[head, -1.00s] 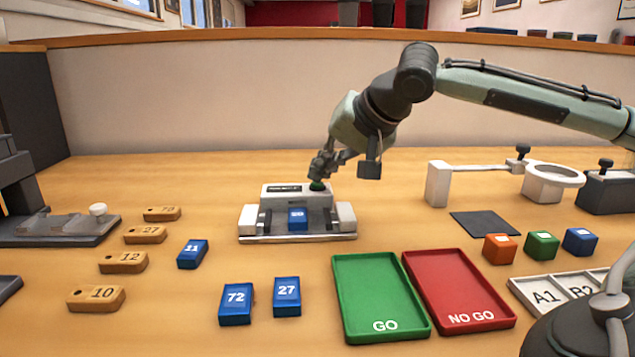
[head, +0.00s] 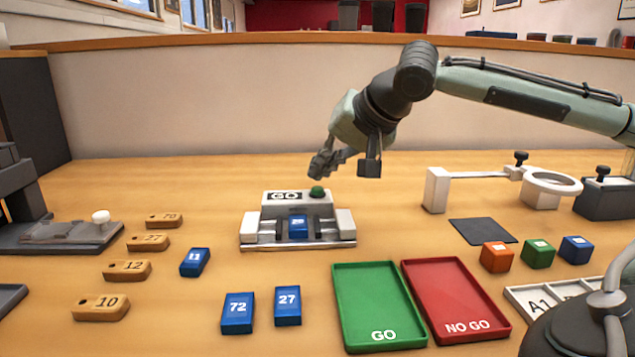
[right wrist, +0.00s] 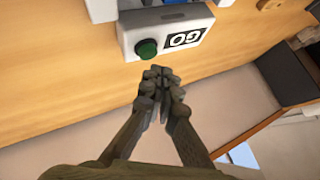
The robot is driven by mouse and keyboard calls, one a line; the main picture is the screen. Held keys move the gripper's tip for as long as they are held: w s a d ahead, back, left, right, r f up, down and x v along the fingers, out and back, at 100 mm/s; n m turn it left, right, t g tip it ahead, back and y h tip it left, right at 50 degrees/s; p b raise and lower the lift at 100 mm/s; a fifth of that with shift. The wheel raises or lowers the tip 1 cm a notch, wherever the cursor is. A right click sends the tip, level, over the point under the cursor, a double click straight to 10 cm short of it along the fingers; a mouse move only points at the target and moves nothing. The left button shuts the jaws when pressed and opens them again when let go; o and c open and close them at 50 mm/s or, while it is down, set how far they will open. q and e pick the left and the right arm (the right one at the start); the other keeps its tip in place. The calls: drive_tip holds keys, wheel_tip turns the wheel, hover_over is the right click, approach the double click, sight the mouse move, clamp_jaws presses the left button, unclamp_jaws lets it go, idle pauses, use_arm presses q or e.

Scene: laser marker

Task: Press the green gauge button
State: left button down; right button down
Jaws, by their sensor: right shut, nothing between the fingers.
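The gauge (head: 256,230) stands in the middle of the table, with a blue block (head: 298,227) seated in it. Its display (head: 286,197) reads GO. The green button (head: 317,192) sits on top of the gauge at its right end. My right gripper (head: 316,172) is shut and empty, just above and behind the button, with a small gap between them. In the right wrist view the shut fingertips (right wrist: 160,72) are close to the green button (right wrist: 146,48) but apart from it. My left gripper is not in view.
A green GO tray (head: 378,320) and a red NO GO tray (head: 455,310) lie empty at the front. Blue blocks 72 (head: 237,314) and 27 (head: 287,306) lie left of them. Block 11 (head: 195,262) lies near wooden tags (head: 127,270). A magnifier stand (head: 437,190) is at right.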

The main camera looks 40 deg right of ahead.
sight(321, 190)
wheel_tip(321, 190, up, 5)
drive_tip(key=p, duration=0.5)
drive_tip(key=shift+f, duration=0.1)
idle(1.0)
